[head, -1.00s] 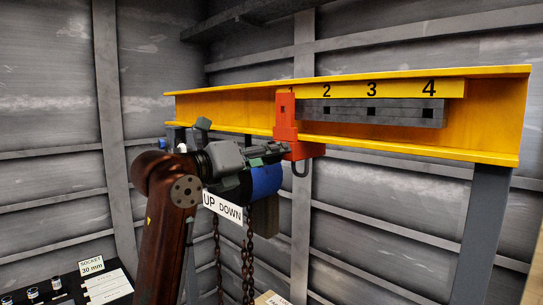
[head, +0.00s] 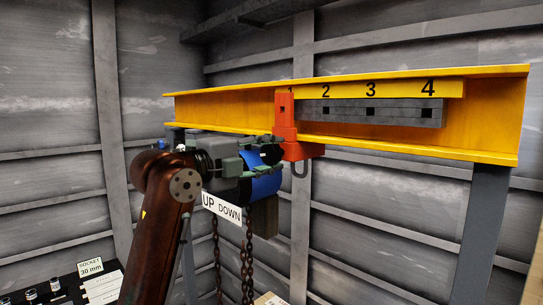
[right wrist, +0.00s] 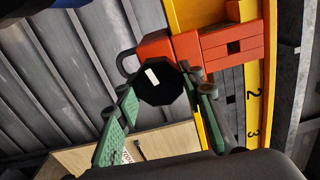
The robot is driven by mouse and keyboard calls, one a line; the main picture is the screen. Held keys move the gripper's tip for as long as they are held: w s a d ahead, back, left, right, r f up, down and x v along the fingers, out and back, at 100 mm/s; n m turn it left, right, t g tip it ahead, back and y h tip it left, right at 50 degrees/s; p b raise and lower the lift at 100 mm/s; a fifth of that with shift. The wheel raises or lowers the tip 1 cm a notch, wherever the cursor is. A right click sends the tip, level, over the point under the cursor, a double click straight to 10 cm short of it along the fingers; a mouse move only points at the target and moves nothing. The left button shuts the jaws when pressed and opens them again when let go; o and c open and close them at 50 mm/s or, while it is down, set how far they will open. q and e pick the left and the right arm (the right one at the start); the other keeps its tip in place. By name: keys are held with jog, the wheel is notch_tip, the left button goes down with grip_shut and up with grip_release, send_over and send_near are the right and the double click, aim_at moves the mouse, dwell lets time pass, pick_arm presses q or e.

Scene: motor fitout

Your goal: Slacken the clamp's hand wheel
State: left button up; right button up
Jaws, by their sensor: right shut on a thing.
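The orange-red clamp (head: 287,125) hangs on the yellow beam (head: 240,107) under the number 1, with a dark hook (head: 300,169) below it. The clamp also shows in the right wrist view (right wrist: 215,48). Its hand wheel (right wrist: 160,86) is black, many-sided, with a white mark on its face. My right gripper (right wrist: 161,90) has its green fingers on either side of the wheel and is shut on it. In the head view my right gripper (head: 262,153) is at the clamp's left side and partly hides the wheel. My left gripper is not in view.
A blue hoist (head: 262,187) with chains (head: 246,262) and an UP/DOWN label (head: 221,208) is just below my right gripper. Grey bars (head: 372,112) run along the beam right of the clamp. A grey post (head: 484,225) supports the beam's right end. A socket board (head: 65,288) is at lower left.

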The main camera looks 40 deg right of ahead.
jog(key=n, duration=0.5)
jog(key=shift+r+n, duration=0.1)
jog(key=shift+n, duration=2.1)
jog(key=o, duration=1.2)
jog(key=a, duration=1.2)
jog(key=shift+s, duration=0.45)
